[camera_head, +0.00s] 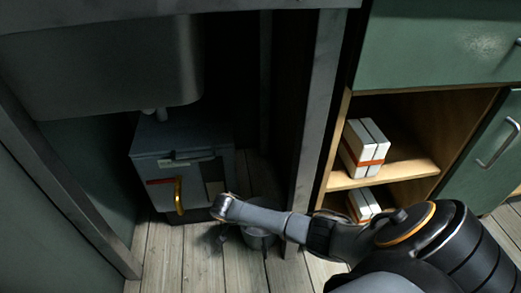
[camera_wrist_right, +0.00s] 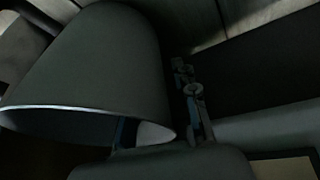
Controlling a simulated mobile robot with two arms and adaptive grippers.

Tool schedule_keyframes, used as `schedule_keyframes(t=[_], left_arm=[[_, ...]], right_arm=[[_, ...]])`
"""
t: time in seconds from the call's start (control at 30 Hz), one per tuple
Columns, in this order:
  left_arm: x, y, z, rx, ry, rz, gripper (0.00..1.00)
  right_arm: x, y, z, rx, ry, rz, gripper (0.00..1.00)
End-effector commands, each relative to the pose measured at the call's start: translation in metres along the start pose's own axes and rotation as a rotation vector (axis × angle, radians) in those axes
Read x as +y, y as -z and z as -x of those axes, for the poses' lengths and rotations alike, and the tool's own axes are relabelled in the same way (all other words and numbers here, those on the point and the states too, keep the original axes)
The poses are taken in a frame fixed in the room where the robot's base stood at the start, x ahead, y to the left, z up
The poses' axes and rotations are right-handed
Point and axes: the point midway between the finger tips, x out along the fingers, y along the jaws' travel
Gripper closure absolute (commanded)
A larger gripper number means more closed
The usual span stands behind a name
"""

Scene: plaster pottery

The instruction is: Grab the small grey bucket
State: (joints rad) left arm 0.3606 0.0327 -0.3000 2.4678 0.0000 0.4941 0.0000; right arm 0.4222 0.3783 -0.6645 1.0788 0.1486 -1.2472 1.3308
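The small grey bucket (camera_head: 258,238) stands on the floor in front of the grey box under the sink, partly hidden behind my right arm in the head view. In the right wrist view the bucket (camera_wrist_right: 95,65) fills the left half, with its rim towards the bottom of the picture. My right gripper (camera_wrist_right: 190,100) is right at the bucket's wall: one finger shows beside its outer side, and a bluish part shows at the rim opening. Whether the fingers press on the wall cannot be told. My left gripper is not in view.
The grey box (camera_head: 180,165) with a yellow handle stands behind the bucket, under the sink basin (camera_head: 100,70). A grey cabinet post (camera_head: 318,120) rises close to my right arm. An open shelf (camera_head: 400,170) with white boxes is at the right. Wooden floor at front left is clear.

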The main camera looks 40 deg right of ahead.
Motion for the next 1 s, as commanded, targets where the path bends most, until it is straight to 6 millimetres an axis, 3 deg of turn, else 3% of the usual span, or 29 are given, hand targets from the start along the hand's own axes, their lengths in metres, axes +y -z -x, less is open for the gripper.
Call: schedule_keyframes(t=[0.3,0.33,0.47,1.0], left_arm=[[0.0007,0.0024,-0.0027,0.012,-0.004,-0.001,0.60],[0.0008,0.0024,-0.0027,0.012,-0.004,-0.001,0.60],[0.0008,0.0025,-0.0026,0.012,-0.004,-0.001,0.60],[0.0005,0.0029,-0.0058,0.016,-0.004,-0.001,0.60]], right_arm=[[0.0001,0.0003,-0.0043,0.000,0.000,0.001,0.71],[0.0001,0.0003,-0.0043,0.000,0.000,0.001,0.73],[0.0001,0.0002,-0.0042,0.000,0.000,0.001,0.99],[0.0001,0.0017,-0.0008,0.000,0.000,0.000,1.00]])
